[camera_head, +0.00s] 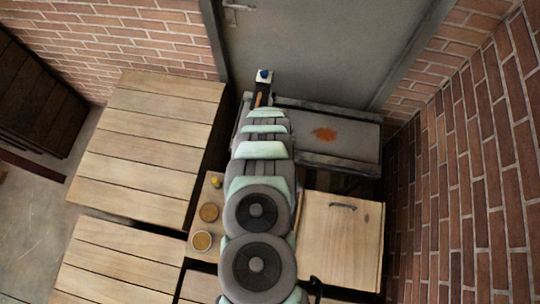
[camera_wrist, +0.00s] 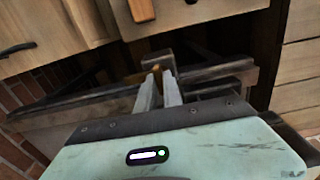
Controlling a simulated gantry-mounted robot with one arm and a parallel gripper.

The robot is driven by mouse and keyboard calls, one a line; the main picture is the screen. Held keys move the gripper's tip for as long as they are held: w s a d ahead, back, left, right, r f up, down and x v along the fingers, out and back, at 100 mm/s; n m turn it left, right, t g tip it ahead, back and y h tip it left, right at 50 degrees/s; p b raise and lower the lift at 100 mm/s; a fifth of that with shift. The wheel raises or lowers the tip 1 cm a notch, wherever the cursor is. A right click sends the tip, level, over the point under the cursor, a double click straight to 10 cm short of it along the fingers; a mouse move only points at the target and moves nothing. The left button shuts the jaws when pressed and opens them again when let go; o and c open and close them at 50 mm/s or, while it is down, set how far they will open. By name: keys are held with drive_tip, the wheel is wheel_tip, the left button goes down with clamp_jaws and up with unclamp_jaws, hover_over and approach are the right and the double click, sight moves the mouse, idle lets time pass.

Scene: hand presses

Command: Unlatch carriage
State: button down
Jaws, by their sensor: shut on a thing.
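The press carriage (camera_head: 345,135) is a dark framed flat bed with an orange-red stain, in front of the grey door. In the wrist view, its dark rails (camera_wrist: 90,103) cross the picture. My gripper (camera_wrist: 160,74) has its two pale fingers close together at a dark block on the rails. It is shut on a small brass-coloured piece, apparently the carriage latch (camera_wrist: 153,66), mostly hidden by the fingers. In the head view, my arm hides the gripper and the left part of the carriage. A dark upright part with a blue tip (camera_head: 263,76) shows beyond my arm.
A wooden cabinet (camera_head: 340,235) with a dark handle stands front right of the carriage. Plank-topped tables (camera_head: 150,145) stand at left. Brick walls close in the right side, and a grey door (camera_head: 310,50) stands behind.

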drive_tip(key=c, duration=1.5)
unclamp_jaws()
wheel_tip(320, 180, up, 11)
drive_tip(key=p, duration=0.3)
drive_tip(key=shift+f, duration=0.1)
